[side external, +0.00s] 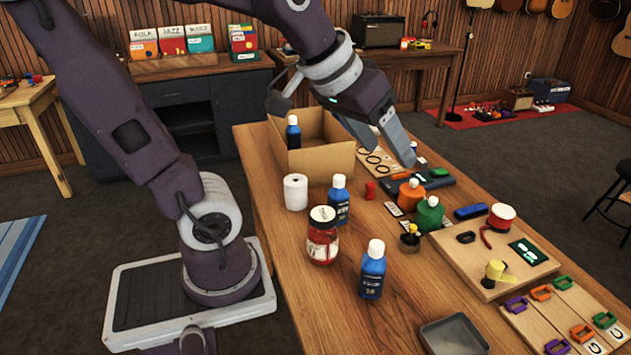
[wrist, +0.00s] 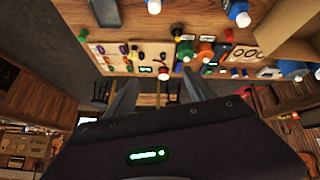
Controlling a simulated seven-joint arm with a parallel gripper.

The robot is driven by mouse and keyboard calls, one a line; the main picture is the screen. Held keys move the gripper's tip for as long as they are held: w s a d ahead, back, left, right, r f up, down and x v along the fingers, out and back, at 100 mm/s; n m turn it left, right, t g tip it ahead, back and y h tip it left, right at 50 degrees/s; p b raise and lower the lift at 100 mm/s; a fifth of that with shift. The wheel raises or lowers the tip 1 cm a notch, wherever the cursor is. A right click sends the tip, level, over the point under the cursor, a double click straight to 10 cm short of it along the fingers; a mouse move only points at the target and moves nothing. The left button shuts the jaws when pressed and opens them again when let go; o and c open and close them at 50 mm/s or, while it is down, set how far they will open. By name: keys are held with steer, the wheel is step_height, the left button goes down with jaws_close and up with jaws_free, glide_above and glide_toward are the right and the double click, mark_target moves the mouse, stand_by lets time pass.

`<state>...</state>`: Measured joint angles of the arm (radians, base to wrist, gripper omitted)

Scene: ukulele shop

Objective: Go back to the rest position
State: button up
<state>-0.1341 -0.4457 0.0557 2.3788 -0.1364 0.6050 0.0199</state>
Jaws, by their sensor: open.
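My gripper (side external: 398,148) is open and hangs in the air above the far part of the wooden table, to the right of the cardboard box. In the wrist view its two fingers (wrist: 161,78) stand apart with nothing held between them. The wrist view is tilted, with the tabletop along the top edge and the room below it. My arm arches from its base left of the table over to the gripper.
The open cardboard box (side external: 322,160) holds a blue bottle. Blue bottles (side external: 372,270), a red-labelled jar (side external: 322,240), a white roll (side external: 295,192) and orange and green bottles (side external: 429,215) stand on the table (side external: 290,280). A grey tray (side external: 453,336) lies at the near edge.

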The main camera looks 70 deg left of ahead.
steer(key=s+d+f+m+g, duration=0.1)
steer(key=s+d+f+m, duration=0.2)
steer(key=s, duration=0.8)
steer(key=shift+s, duration=0.3)
